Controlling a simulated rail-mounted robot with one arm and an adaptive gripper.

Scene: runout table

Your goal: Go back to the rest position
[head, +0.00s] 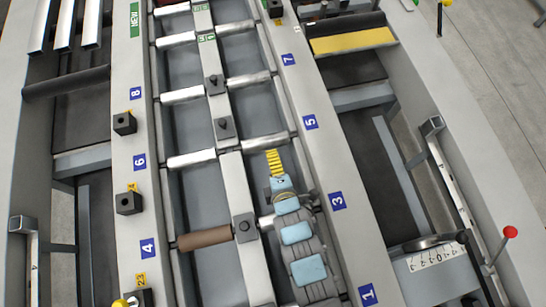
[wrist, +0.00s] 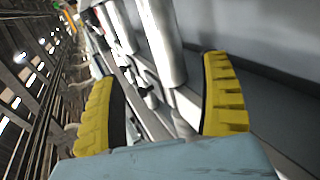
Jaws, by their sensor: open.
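My gripper (head: 274,162) is over the right-hand lane of the runout table, beside the centre rail and left of the blue number 5 plate. My grey arm with light blue covers runs from it to the bottom of the head view. In the wrist view the yellow fingers of my gripper (wrist: 157,98) stand wide apart. I see nothing held between them. Silver rollers (wrist: 163,40) show beyond the fingers. The runout table (head: 130,75) fills most of the head view.
Silver rollers (head: 191,159) cross both lanes, and a brown roller (head: 204,238) lies across the left lane. Black blocks (head: 124,123) stand on the left rail and along the centre rail (head: 232,174). A red-knobbed lever (head: 509,232) rises at the right.

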